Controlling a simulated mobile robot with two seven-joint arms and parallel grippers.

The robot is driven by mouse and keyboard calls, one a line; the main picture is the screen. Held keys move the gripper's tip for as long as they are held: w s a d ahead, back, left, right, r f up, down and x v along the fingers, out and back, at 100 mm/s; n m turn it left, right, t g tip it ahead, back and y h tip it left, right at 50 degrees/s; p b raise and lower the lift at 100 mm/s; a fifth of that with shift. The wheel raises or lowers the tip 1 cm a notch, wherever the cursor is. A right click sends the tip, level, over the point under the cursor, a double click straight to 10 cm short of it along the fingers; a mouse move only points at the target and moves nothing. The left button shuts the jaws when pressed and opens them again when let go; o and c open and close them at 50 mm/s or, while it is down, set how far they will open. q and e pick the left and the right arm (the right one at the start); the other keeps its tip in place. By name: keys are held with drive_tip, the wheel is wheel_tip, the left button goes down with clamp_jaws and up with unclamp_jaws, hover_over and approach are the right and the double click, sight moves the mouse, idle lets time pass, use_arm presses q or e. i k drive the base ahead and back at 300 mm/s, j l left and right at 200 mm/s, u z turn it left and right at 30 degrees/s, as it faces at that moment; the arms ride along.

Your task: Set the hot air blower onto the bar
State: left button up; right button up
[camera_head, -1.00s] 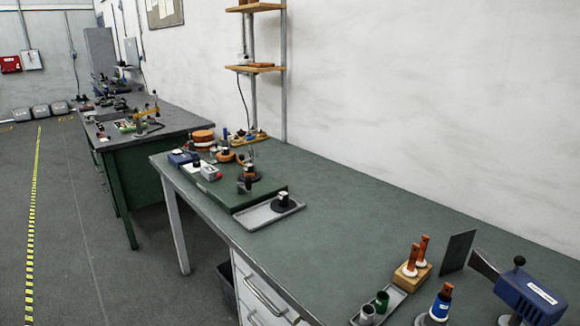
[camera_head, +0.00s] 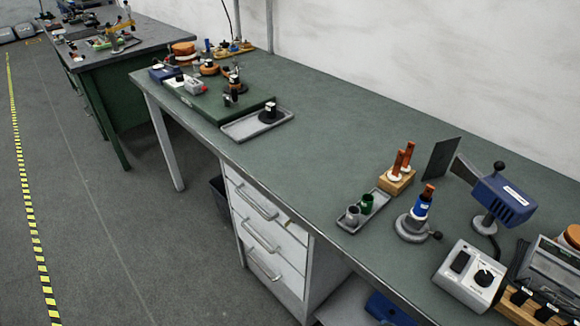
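A blue boxy device (camera_head: 505,200) with a flat grey nozzle pointing up-left and a black knob on top stands on a round-footed stand at the right of the green bench. It looks like the hot air blower. A blue-sleeved tool with an orange-brown tip (camera_head: 424,204) stands upright in a round grey holder (camera_head: 412,230) to its left. I cannot tell for certain which thing is the bar; a wooden strip with dark slots (camera_head: 525,305) lies at the lower right, partly cut off. Neither of my grippers is in view.
A dark upright plate (camera_head: 440,158) stands by the nozzle. A wooden block with orange-brown rods (camera_head: 397,182), a grey tray (camera_head: 377,210) with cups and a white control box (camera_head: 468,276) are near. The bench middle is clear. A green board (camera_head: 205,98) lies at the far end.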

sight(509, 205)
drive_tip(key=z, duration=1.45)
